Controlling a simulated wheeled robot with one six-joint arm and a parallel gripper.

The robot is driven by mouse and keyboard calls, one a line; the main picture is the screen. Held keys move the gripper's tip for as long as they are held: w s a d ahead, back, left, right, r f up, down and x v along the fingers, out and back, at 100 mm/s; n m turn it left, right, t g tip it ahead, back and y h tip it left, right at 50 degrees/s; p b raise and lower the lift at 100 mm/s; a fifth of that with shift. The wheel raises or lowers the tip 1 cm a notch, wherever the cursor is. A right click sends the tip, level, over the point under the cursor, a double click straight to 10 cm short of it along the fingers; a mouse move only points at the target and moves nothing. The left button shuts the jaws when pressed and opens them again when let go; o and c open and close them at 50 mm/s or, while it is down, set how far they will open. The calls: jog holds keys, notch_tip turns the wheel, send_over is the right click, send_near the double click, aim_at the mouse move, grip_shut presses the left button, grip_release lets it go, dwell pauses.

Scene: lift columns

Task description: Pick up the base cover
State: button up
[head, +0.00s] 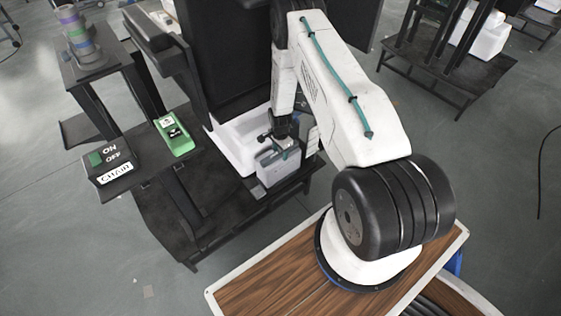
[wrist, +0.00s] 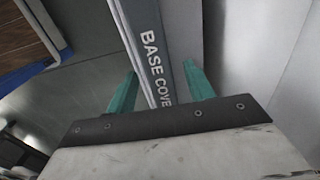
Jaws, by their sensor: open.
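The base cover (head: 281,171) is a grey, box-shaped piece low on the dark station, beside a white part, in the head view. In the wrist view the base cover (wrist: 147,45) shows as a grey edge with the white letters "BASE COVE"; the rest of the label is hidden. My gripper (wrist: 160,88) has two teal fingers, one on each side of that edge, with a gap visible on the left. The jaws are open. In the head view my gripper (head: 284,150) is just above the cover's top, partly hidden by my arm.
A white housing (head: 236,142) stands left of the cover, with a tall black panel (head: 228,55) behind. Open floor lies to the right.

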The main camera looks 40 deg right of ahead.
grip_shut()
jog(key=shift+r, duration=0.15)
